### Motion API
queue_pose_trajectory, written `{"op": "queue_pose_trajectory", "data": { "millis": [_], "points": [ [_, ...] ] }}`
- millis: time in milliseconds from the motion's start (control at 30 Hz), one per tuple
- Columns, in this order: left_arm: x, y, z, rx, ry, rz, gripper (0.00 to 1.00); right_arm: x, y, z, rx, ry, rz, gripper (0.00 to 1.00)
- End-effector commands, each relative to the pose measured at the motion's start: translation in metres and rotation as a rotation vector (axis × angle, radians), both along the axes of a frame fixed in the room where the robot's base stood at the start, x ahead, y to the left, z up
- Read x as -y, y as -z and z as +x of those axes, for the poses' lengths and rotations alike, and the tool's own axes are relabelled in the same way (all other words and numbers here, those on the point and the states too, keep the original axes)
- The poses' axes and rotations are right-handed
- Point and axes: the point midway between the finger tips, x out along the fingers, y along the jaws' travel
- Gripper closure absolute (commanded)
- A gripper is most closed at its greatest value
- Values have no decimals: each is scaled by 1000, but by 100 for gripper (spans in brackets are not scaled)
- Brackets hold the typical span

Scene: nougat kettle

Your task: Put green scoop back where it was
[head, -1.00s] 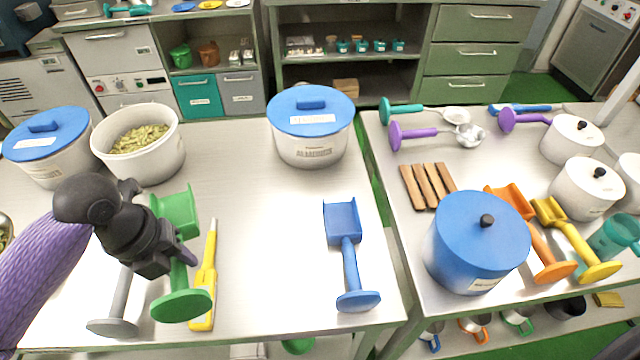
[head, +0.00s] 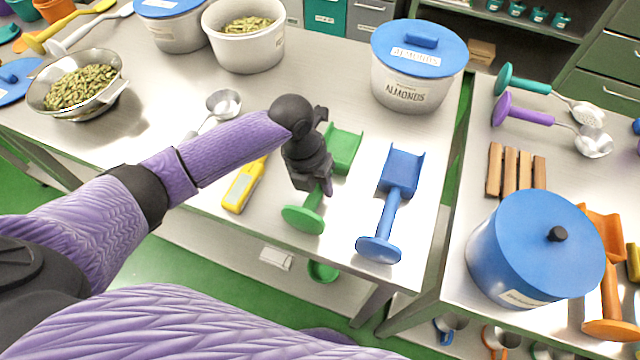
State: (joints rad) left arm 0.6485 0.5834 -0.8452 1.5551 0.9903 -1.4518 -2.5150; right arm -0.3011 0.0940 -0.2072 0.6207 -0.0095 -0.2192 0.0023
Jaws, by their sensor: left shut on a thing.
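The green scoop (head: 343,152) has a square open head pointing to the back and a round green foot at its near end. It is between the yellow tool (head: 243,186) and the blue scoop (head: 400,172), near the front edge of the left table. My left gripper (head: 322,186) is shut on the green scoop's handle and hides its middle. I cannot tell whether the scoop touches the table or hangs just above it. My right gripper is not in view.
The left table (head: 300,90) holds an almonds pot (head: 415,85) with a blue lid, an open pot of green nuts (head: 245,50), a metal bowl of nuts (head: 122,88) and a ladle (head: 222,104). A gap separates it from the right table with a blue pot (head: 520,250).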

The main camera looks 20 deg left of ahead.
Motion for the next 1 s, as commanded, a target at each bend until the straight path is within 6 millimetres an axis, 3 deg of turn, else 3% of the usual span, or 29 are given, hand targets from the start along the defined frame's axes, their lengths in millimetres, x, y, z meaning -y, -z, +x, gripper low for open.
{"op": "queue_pose_trajectory", "data": {
  "millis": [200, 233, 400, 633, 733, 1000],
  "points": [
    [0, 2, 0, 1, 0, 0, 100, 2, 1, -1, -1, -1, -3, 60],
    [0, 1, 0, 1, 0, 0, 60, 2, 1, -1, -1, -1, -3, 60],
    [0, 1, 0, 1, -1, 0, 29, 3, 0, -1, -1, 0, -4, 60],
    [0, 0, 0, 1, -1, 0, 29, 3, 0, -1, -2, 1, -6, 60],
    [-2, -10, 1, 4, -1, 0, 29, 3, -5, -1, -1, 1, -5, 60],
    [-19, -84, 1, 6, 0, 2, 29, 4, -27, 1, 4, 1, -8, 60]
  ]
}}
